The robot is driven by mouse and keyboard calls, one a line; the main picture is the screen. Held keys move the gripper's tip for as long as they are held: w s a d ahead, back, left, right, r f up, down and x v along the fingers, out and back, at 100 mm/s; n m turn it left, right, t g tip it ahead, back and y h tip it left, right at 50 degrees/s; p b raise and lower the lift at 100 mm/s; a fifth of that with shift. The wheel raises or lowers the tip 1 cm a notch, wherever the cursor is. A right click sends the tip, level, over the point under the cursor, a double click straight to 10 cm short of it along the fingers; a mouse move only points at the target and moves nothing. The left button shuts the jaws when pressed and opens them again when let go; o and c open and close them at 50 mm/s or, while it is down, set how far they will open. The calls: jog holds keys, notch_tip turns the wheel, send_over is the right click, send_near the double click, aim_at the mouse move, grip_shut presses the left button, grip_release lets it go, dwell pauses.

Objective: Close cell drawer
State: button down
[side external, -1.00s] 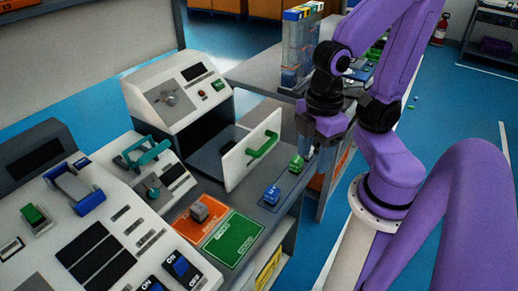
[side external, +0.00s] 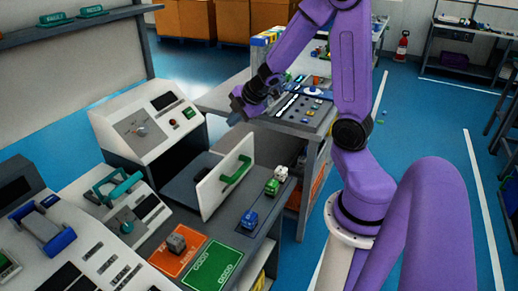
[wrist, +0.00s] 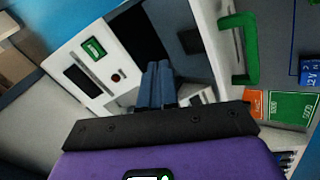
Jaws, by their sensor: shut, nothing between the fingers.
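The cell drawer (side external: 224,178) has a white front panel and stands pulled out of the white sloped test machine (side external: 148,118). Its green handle (side external: 236,171) is on the outer face; the handle also shows at the upper right of the wrist view (wrist: 238,48). My gripper (side external: 237,116) is raised above and behind the drawer front, apart from the handle. In the wrist view its two blue-grey fingers (wrist: 157,84) are together and empty, in front of the machine's panel.
A blue block (side external: 249,220), a green block (side external: 272,187) and a whitish item (side external: 282,173) lie on the bench right of the drawer. Orange (side external: 178,250) and green (side external: 213,264) mats lie nearer. A cluttered table (side external: 310,112) stands behind.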

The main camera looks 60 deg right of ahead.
send_over(248, 137)
notch_tip(248, 137, down, 2)
jog(key=shift+f+n+y, duration=0.1)
jog(key=shift+n+y, duration=0.3)
jog(key=s+d+f+n+g+y, duration=0.1)
jog(key=s+d+f+y, duration=0.15)
jog(key=s, duration=0.35)
jog(key=s+d+f+n+y, duration=0.1)
jog(key=s+d+f+y, duration=0.1)
jog(key=s+d, duration=0.3)
jog(key=x, duration=0.3)
jog(key=a+x, duration=0.1)
jog(key=x, duration=0.2)
jog(key=s+x, duration=0.1)
jog(key=x, duration=0.3)
jog(key=shift+a, duration=0.15)
jog(key=w, duration=0.3)
jog(key=shift+w, duration=0.55)
jog(key=w, duration=1.9)
jog(key=shift+w, duration=0.35)
